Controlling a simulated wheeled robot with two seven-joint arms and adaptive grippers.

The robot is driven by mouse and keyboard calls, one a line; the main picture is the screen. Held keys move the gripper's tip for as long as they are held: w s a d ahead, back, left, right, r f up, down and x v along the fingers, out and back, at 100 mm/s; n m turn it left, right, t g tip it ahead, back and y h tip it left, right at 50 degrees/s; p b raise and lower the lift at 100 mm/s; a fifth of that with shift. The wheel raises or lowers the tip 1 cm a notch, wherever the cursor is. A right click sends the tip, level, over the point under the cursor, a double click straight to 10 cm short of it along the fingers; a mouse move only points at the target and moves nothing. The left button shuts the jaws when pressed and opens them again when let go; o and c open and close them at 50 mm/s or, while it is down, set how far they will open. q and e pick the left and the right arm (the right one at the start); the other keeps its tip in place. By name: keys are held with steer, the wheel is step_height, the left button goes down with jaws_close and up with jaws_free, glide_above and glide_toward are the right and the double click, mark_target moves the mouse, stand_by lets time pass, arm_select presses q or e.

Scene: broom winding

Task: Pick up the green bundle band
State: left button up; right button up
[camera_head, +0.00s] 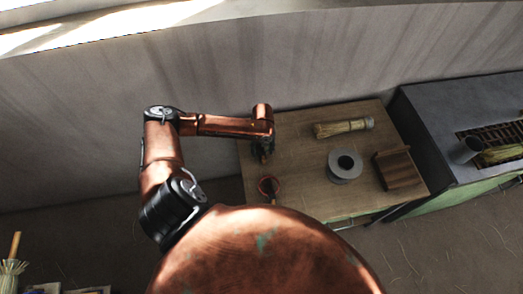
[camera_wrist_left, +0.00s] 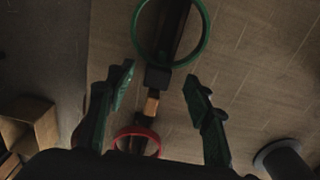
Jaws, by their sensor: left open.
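The green bundle band (camera_wrist_left: 205,38) is a ring at the top of the left wrist view, around or over a dark bar. I cannot make it out in the head view, where my gripper may hide it. My left gripper (camera_head: 266,156) hangs over the left part of the wooden table. In the left wrist view, its two fingers (camera_wrist_left: 158,77) are apart with nothing gripped between them, and the green band lies beyond the fingertips. A red ring (camera_wrist_left: 152,133) shows lower between the fingers; it also lies near the table's front left in the head view (camera_head: 261,187). My right gripper is not seen.
The wall is close behind.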

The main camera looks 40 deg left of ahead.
arm_select(q)
step_height(320, 180, down, 2)
steer(key=shift+a, duration=0.1)
steer(key=c, duration=1.3)
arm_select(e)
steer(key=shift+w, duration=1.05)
